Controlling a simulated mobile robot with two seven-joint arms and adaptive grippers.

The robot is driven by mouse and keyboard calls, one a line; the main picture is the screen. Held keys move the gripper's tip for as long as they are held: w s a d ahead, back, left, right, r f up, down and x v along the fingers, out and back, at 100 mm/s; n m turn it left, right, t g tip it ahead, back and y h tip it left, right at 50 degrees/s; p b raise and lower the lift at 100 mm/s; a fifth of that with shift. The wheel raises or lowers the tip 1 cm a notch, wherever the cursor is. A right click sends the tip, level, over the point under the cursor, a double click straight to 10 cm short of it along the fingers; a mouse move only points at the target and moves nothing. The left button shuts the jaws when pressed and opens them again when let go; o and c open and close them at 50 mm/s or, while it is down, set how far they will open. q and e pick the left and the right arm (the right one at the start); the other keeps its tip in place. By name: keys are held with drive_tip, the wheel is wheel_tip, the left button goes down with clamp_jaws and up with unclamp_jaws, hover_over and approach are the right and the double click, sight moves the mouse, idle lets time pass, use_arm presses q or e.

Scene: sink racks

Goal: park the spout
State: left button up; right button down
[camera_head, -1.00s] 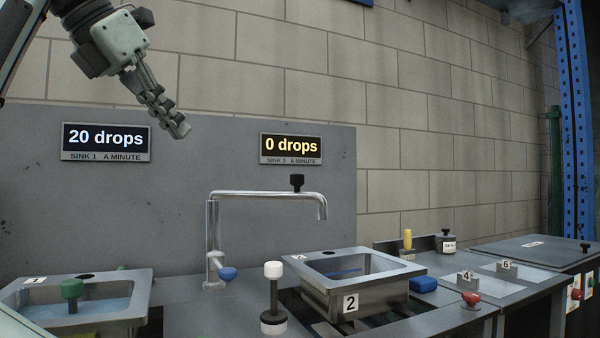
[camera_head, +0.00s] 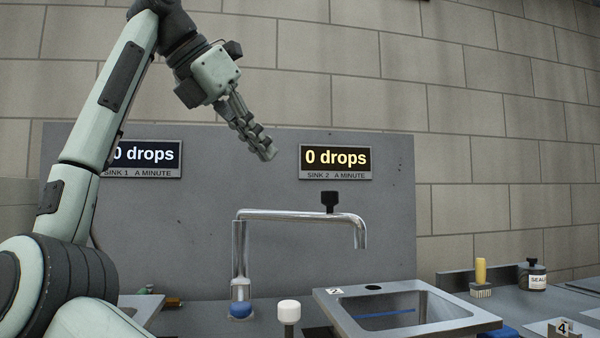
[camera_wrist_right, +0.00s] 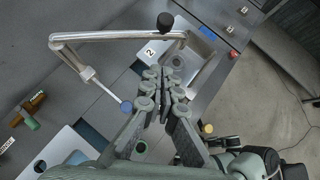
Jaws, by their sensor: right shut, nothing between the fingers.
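The chrome spout (camera_head: 300,216) reaches right from its post, and its down-turned tip is over sink 2 (camera_head: 425,325). A black knob (camera_head: 330,202) stands on the spout, and a blue knob (camera_head: 241,310) is at the post's foot. My right gripper (camera_head: 268,153) is shut and empty, held in the air above the spout's left part and apart from it. In the right wrist view, the gripper (camera_wrist_right: 160,72) points toward the spout (camera_wrist_right: 115,36) and its black knob (camera_wrist_right: 165,22).
The sink 2 sign (camera_head: 336,160) reads 0 drops. The sink 1 sign (camera_head: 145,158) is partly hidden by my arm. A white-topped post (camera_head: 289,312) stands in front of the spout. A yellow-handled brush (camera_head: 481,275) and a jar (camera_head: 532,275) stand at right.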

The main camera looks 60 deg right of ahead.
sight(324, 202)
use_arm(q)
drive_tip(key=shift+a+b+v, duration=0.15)
drive_tip(key=shift+b+v, duration=0.05)
drive_tip(key=shift+v, duration=0.45)
drive_tip(key=shift+a+b+v, duration=0.15)
drive_tip(key=shift+b+v, duration=0.05)
drive_tip(key=shift+v, duration=0.5)
use_arm(e)
drive_tip(key=shift+s+d+r+x, duration=0.1)
drive_tip(key=shift+d+r+x, duration=0.2)
drive_tip(key=shift+x, duration=1.75)
drive_tip(key=shift+s+d+r+x, duration=0.1)
drive_tip(key=shift+d+r+x, duration=0.2)
drive_tip(key=shift+x, duration=1.75)
drive_tip(key=shift+s+d+r+x, duration=0.1)
drive_tip(key=shift+d+r+x, duration=0.2)
drive_tip(key=shift+x, duration=1.75)
